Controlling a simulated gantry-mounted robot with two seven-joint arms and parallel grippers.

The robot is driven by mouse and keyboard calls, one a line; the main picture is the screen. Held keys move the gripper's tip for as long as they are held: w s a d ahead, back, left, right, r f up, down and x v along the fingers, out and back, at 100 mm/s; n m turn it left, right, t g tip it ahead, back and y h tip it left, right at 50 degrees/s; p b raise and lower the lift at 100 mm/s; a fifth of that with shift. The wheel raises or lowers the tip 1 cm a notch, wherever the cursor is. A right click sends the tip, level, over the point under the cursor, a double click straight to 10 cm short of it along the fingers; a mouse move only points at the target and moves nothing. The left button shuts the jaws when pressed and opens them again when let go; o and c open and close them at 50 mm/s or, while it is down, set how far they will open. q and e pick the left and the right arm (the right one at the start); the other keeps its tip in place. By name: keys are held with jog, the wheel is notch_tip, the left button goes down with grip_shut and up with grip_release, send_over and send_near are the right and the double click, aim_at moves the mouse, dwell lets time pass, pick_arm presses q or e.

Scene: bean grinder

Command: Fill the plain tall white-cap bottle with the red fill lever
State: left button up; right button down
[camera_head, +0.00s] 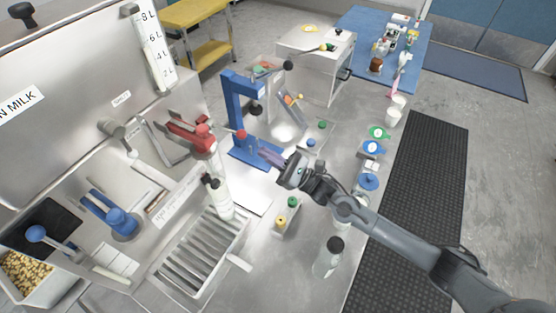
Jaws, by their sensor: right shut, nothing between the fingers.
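A red fixture (195,134) is mounted beside the steel sink; I take it for the fill lever. A red knob (241,134) shows to its right, near the blue stand. A tall pale bottle (220,197) stands upright at the end of the slatted drain tray, below the red fixture. Its top looks partly dark and partly white, so its cap colour is unclear. My right gripper (272,156) is shut and empty, in front of the blue stand's base and close to the red knob. It is apart from the bottle. My left gripper is out of view.
A blue stand (236,104) rises behind my right gripper. A clear bottle with a dark cap (328,260) stands at the counter's front. The slatted tray (196,262) lies left of it. Coloured lids (377,132) and cups (396,106) line the right edge.

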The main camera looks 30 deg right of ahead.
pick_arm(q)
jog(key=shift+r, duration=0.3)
pick_arm(e)
jog(key=shift+x, duration=2.3)
pick_arm(q)
jog(key=shift+p, duration=0.35)
